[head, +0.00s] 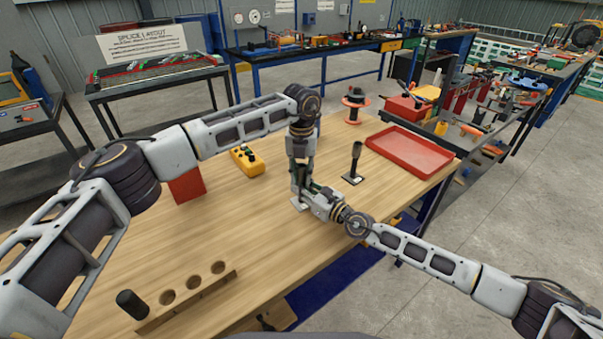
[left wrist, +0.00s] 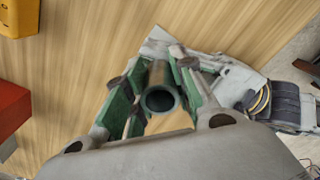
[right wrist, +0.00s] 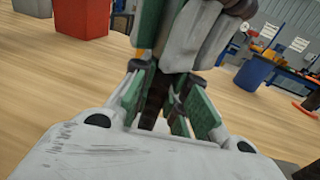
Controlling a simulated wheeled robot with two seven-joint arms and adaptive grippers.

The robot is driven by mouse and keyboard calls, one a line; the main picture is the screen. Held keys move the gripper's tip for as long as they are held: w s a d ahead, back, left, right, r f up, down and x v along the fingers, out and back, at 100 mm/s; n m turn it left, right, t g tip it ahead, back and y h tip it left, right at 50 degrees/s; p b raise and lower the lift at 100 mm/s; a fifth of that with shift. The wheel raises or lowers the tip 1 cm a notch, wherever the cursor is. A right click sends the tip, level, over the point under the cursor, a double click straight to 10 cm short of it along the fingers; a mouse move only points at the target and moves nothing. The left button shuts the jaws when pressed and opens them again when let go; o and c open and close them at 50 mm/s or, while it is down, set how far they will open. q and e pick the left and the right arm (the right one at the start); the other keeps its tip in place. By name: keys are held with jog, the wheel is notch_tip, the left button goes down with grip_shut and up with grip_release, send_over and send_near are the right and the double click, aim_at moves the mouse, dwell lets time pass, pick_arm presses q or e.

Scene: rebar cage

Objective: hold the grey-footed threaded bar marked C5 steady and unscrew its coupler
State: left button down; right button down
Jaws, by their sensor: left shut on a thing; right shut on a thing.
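The threaded bar stands upright on a light grey foot plate (head: 297,203) on the wooden bench; my arms mostly hide it in the head view. Its dark shaft (right wrist: 154,103) shows between the fingers of my right gripper (right wrist: 168,112), which is shut on it low down from the side. The coupler (left wrist: 160,98), a dark hollow tube, shows end-on between the green-padded fingers of my left gripper (left wrist: 158,92), which is shut on it from above. In the right wrist view, my left gripper (right wrist: 180,45) sits just above the right one. No C5 mark is legible.
A second upright bar (head: 355,162) with a dark top stands to the right. A red tray (head: 408,150), a spool (head: 355,103), a yellow button box (head: 247,160) and a red box (head: 187,186) are around. The front-middle bench is clear.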

pick_arm(q)
jog(key=n, duration=1.2)
jog(key=shift+n, duration=0.3)
jog(key=n, duration=1.2)
jog(key=shift+w+r, duration=0.1)
jog(key=shift+a, duration=0.1)
jog(key=c, duration=1.2)
grip_release()
jog(key=shift+r, duration=0.1)
